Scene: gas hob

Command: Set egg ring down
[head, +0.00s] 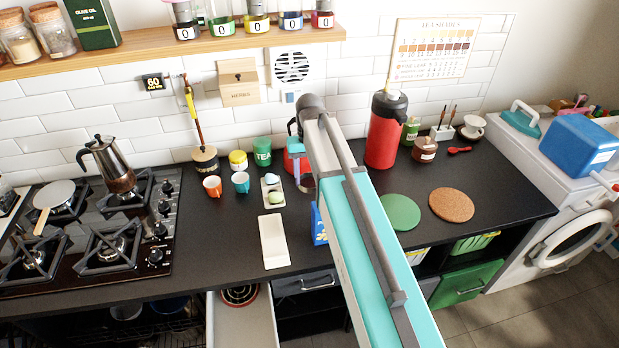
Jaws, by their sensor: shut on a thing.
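My arm reaches up from the lower right across the middle of the head view. It hides the place where my gripper is, so I cannot see the jaws or what they hold. I cannot make out an egg ring anywhere in this view. The gas hob (88,238) is at the left, with black grates. A moka pot (112,165) stands on its back right burner. A pale round disc with a wooden handle (57,195) lies over the back left burner.
On the counter, a small tray (267,187) holds eggs, near a white spoon rest (273,241). Orange (212,187) and teal (240,182) cups stand left. A red object (296,168) is partly behind my arm. A red flask (385,130), green mat (399,212) and cork mat (452,205) are right.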

